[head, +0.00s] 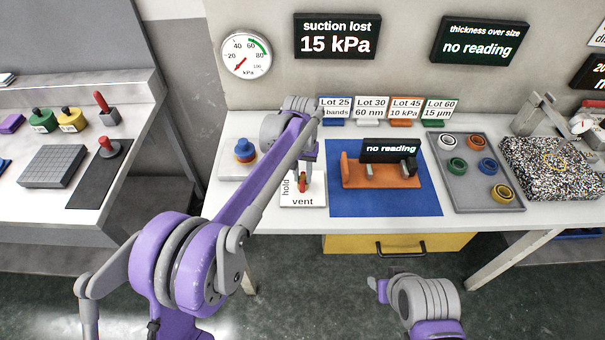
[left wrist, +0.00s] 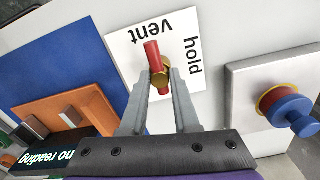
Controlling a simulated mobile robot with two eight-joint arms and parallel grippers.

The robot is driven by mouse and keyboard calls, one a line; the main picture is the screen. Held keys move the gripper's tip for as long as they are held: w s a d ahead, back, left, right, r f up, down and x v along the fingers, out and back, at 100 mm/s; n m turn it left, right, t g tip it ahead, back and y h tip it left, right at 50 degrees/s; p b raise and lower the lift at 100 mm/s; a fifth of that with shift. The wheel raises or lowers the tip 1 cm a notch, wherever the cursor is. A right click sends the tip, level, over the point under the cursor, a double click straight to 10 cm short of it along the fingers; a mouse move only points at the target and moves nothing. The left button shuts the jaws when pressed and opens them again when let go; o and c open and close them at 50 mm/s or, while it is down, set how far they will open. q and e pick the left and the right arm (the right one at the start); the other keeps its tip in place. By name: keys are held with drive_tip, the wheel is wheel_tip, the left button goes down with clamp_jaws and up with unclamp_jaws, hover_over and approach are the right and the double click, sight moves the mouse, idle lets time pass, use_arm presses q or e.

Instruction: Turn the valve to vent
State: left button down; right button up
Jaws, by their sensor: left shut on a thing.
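The valve has a red handle (left wrist: 152,52) on a brass hub and sits on a white plate (head: 315,203) marked "vent" and "hold". In the left wrist view the free end of the red handle points at the word "vent". In the head view the handle (head: 303,186) is partly covered by my arm and also lies toward "vent". My left gripper (left wrist: 159,80) is shut on the valve, with a finger on each side of the hub and handle. My right gripper (head: 378,288) is low in front of the yellow drawer, apart from everything; its jaws are unclear.
A sign (head: 338,37) reads "suction lost 15 kPa" beside a round gauge (head: 246,54). Right of the valve, an orange stand (head: 352,181) is on a blue mat (head: 385,207). A blue-topped knob (head: 245,149) is left. A grey tray (head: 483,205) holds several rings.

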sight(301, 178)
use_arm(q)
drive_tip(key=shift+n, duration=0.3)
drive_tip(key=c, duration=0.7)
unclamp_jaws()
drive_tip(key=shift+o, duration=0.2)
wheel_tip(301, 178, up, 11)
drive_tip(key=shift+p, duration=0.4)
drive_tip(key=shift+a, duration=0.15)
drive_tip(key=s+a+r+t, duration=0.1)
drive_tip(key=s+a+r, duration=0.2)
drive_tip(key=s+a, duration=0.3)
drive_tip(key=s+a+f+t+p, duration=0.1)
drive_tip(key=s+a+f, duration=0.2)
drive_tip(key=s, duration=0.4)
drive_tip(key=s+a+f+n+t+p, duration=0.1)
drive_tip(key=s+a+f+t, duration=0.1)
drive_tip(key=s, duration=0.6)
drive_tip(key=s+a+f+t, duration=0.1)
drive_tip(key=s+a+f, duration=0.2)
drive_tip(key=s+a, duration=0.3)
drive_tip(key=shift+s+a+f+n+p, duration=0.15)
drive_tip(key=shift+s+f+n+p, duration=0.2)
drive_tip(key=shift+s, duration=0.8)
